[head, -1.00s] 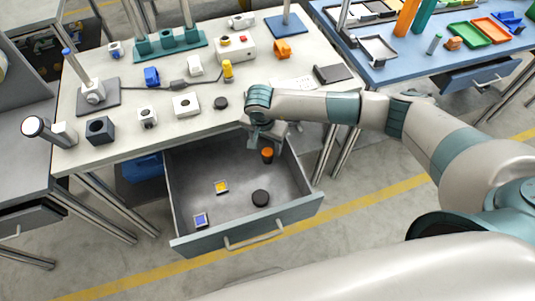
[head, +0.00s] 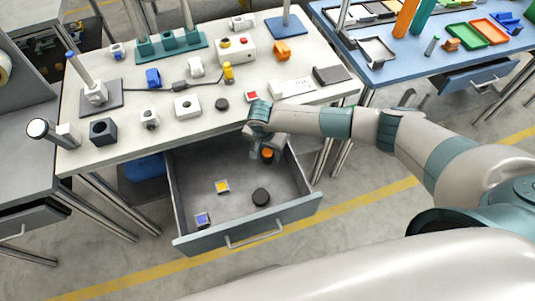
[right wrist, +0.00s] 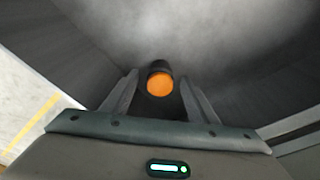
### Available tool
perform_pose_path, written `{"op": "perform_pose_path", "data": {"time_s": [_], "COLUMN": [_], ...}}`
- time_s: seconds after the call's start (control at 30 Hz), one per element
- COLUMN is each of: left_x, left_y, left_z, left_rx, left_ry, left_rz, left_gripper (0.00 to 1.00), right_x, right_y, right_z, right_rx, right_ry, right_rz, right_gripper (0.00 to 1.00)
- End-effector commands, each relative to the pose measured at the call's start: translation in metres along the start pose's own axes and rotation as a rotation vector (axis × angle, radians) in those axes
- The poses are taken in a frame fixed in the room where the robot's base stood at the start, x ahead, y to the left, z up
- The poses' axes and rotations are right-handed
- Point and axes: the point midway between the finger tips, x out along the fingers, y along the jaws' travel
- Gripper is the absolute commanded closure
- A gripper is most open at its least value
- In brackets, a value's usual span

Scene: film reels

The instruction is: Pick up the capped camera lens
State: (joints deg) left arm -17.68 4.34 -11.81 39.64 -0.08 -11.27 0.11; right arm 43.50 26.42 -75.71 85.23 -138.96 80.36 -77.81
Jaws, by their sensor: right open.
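The capped camera lens, a short black cylinder with an orange end (head: 267,155), stands in the open drawer near its back right corner. In the right wrist view the lens (right wrist: 160,84) shows between the fingertips, its orange face towards the camera. My right gripper (head: 256,150) reaches over the table's front edge and is just above and beside the lens in the head view. Its fingers (right wrist: 159,88) are open, one on each side of the lens, with gaps showing. I cannot tell how deep the tips are. My left gripper is not in view.
The drawer (head: 247,238) also holds a black round piece (head: 261,197), a yellow-centred square piece (head: 222,187) and a blue-topped one (head: 202,219). Its walls stand close around my gripper. The white table (head: 120,142) above carries several small parts, including a black disc (head: 222,104).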

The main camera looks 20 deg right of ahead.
Motion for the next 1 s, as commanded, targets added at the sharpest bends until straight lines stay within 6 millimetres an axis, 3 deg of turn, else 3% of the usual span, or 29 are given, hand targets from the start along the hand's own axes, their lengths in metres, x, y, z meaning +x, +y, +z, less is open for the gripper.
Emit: {"op": "perform_pose_path", "data": {"time_s": [0.53,0.73,1.0], "left_x": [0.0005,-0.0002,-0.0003], "left_y": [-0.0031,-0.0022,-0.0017], "left_z": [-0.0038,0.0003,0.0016], "left_rx": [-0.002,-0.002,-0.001], "left_ry": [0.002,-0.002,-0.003], "left_rz": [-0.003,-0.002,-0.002], "left_gripper": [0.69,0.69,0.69], "right_x": [0.0036,0.0036,0.0031], "right_y": [0.0002,0.0002,0.0], "right_z": [-0.0001,-0.0001,-0.0003], "right_rx": [0.0,0.0,0.0], "right_ry": [0.0,0.0,0.0], "right_rz": [0.0,0.0,0.0], "right_gripper": [0.46,0.92,0.92]}}
